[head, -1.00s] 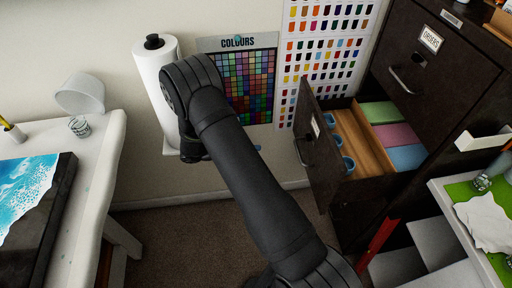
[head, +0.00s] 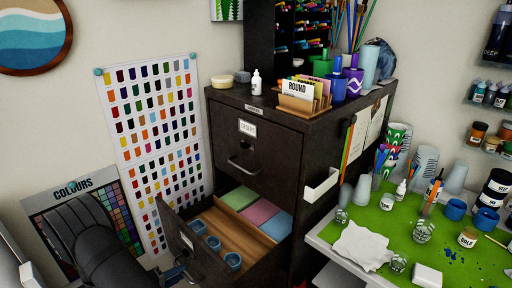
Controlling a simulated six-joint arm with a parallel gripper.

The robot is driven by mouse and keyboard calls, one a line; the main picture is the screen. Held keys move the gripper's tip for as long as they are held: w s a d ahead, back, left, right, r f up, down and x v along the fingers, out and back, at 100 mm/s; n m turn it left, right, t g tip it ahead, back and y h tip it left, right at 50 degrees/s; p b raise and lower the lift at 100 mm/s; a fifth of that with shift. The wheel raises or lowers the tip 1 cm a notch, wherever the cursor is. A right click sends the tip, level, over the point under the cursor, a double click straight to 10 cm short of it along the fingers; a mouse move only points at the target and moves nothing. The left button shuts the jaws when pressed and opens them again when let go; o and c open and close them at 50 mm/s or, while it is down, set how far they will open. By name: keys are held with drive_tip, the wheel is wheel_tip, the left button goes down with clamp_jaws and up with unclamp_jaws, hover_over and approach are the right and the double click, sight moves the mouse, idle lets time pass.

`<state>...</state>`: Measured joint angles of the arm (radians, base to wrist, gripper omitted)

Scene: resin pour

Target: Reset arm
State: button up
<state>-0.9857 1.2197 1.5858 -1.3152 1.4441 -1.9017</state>
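A thick black section of my arm (head: 108,262) shows at the lower left of the head view, in front of the colour chart. The end of my arm and most of its length are outside the frame or hidden, so I cannot make out my gripper's fingers. The open drawer (head: 172,235) of the dark cabinet stands just right of my arm.
The dark cabinet (head: 279,155) fills the middle, with its lower drawer pulled out. Blue cups (head: 232,261) and coloured packs (head: 262,211) sit in it. A green-matted table (head: 455,262) with jars and cups is at right. A COLOURS chart (head: 60,213) hangs at left.

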drive_tip(key=shift+x, duration=0.95)
drive_tip(key=v, duration=1.7)
drive_tip(key=shift+s+a, duration=0.2)
drive_tip(key=x, duration=1.8)
idle(0.7)
drive_tip(key=shift+r, duration=0.1)
idle(2.2)
